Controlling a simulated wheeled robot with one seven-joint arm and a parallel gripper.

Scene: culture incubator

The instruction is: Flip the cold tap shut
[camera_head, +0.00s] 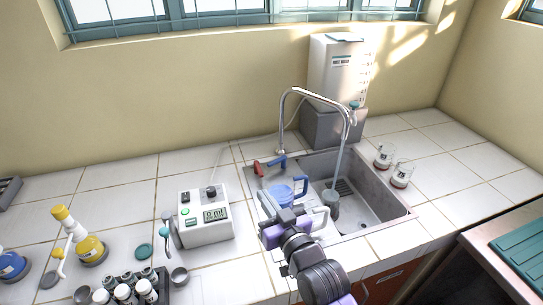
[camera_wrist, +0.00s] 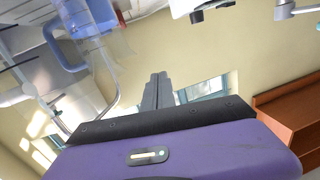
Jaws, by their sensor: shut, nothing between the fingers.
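The blue cold tap lever (camera_head: 278,162) and a red lever (camera_head: 258,168) sit at the sink's back left, beside the base of the tall curved faucet (camera_head: 284,125). A pale stream (camera_head: 340,160) runs from the spout down to a grey cup (camera_head: 331,204) in the sink (camera_head: 375,200). My gripper (camera_head: 267,200) is at the sink's front left, nearer the camera than the levers and apart from them. Its fingers (camera_wrist: 158,88) are shut and empty in the wrist view. I cannot make out the blue lever in the wrist view.
A clear jug with a blue handle (camera_head: 301,186) stands at the sink's left, close to my gripper; a blue handle (camera_wrist: 65,48) shows in the wrist view. A white meter box (camera_head: 205,217) is left of the sink. Two glass beakers (camera_head: 401,174) stand on the right.

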